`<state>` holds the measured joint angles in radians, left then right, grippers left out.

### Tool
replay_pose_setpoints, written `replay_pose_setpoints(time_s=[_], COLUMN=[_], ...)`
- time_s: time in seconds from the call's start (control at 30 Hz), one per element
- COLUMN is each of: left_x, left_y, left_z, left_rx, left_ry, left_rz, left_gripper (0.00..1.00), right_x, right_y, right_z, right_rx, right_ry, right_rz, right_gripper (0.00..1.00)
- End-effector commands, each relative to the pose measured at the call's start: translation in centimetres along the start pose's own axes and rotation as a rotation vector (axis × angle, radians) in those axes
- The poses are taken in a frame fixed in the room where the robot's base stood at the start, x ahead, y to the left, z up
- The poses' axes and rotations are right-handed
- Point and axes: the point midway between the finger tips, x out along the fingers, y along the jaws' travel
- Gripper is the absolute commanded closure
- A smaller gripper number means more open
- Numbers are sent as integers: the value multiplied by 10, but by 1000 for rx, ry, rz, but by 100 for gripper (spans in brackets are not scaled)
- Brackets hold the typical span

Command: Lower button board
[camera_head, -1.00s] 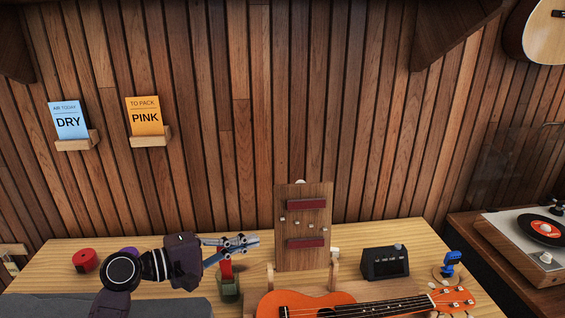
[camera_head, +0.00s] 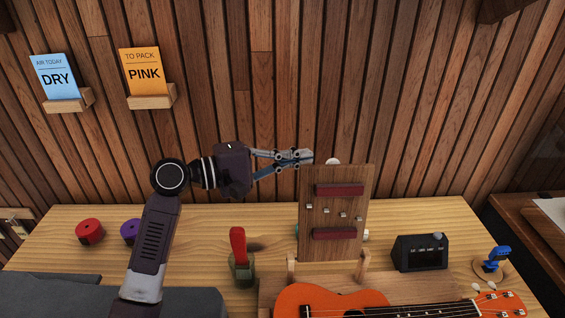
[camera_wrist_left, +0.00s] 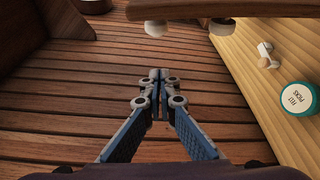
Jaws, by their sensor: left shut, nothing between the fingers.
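The button board (camera_head: 318,212) is an upright brown wooden panel with two dark red bars and a row of small metal pegs. It stands at the back of the bench behind the orange ukulele, and a pale round knob (camera_head: 333,161) shows at its top edge. My left gripper (camera_head: 308,156) is shut and empty, at the board's upper left corner in the head view. In the left wrist view the shut fingertips (camera_wrist_left: 159,75) point at the slatted wall, just below a wooden edge with pale knobs (camera_wrist_left: 156,28). My right gripper is not in view.
An orange ukulele (camera_head: 340,299) lies in front of the board. A red-handled tool (camera_head: 238,246), red spool (camera_head: 90,231), purple spool (camera_head: 130,231), dark box (camera_head: 420,252) and blue clip-on (camera_head: 494,258) stand on the bench (camera_head: 65,255). A teal-rimmed tub (camera_wrist_left: 298,98) sits behind the board.

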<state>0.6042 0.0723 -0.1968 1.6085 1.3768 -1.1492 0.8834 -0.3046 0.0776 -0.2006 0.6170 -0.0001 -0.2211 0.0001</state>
Motion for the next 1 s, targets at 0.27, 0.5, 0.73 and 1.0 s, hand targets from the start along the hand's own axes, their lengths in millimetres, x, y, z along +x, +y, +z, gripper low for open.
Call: replay_pose_setpoints(time_s=[0.27,0.5,0.73,1.0], left_x=[31,24,23,24], left_y=[2,0,0,0], left_z=[16,35,38,39], left_rx=[1,0,1,5], left_ry=[0,0,0,0], left_rz=[0,-1,-1,1], left_gripper=[100,100,100,100], right_x=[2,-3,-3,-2], right_y=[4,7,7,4], right_z=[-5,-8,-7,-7], right_rx=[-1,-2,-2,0], right_ry=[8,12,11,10], right_rz=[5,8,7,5], right_gripper=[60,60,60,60])
